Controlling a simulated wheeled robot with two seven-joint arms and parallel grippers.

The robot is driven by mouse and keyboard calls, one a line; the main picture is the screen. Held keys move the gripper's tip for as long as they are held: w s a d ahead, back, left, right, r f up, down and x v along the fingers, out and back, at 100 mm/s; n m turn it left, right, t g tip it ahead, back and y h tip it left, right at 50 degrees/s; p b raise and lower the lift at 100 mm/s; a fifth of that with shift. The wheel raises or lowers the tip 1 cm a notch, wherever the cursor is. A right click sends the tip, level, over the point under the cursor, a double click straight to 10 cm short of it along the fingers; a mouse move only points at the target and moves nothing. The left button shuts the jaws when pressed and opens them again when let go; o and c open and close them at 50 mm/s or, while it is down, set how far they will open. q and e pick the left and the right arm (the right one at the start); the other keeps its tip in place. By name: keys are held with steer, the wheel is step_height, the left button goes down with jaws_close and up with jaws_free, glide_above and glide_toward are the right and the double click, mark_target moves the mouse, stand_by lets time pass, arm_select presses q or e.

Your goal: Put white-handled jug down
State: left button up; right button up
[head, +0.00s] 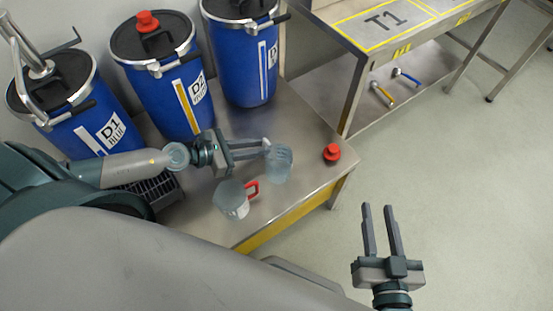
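The white-handled jug (279,165) is clear and bluish, and it is upright over the right part of the steel bench (310,125). I cannot tell whether its base touches the bench top. Its white handle points left, toward my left gripper (263,148). My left gripper reaches in from the left with its fingertips at the handle and appears shut on it; the fingertips partly hide the handle. My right gripper (379,208) is open and empty, over the floor at the lower right, away from the bench.
A red-handled jug (231,199) stands at the bench's front, close by. A red knob (332,152) lies near the right edge. Blue drums (178,100) line the back. Table T1 (385,25) stands behind, with two hammers (383,94) on its lower shelf.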

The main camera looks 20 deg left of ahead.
mark_target(275, 159)
arm_select(q)
steer(key=shift+w+d+f, duration=0.1)
steer(key=shift+w+d, duration=0.05)
arm_select(e)
steer(key=shift+d+f+g, duration=0.1)
steer(key=shift+f+g, duration=0.2)
steer(key=shift+f, duration=0.1)
arm_select(q)
steer(key=shift+w+d, duration=0.1)
arm_select(e)
steer(key=shift+s, duration=0.1)
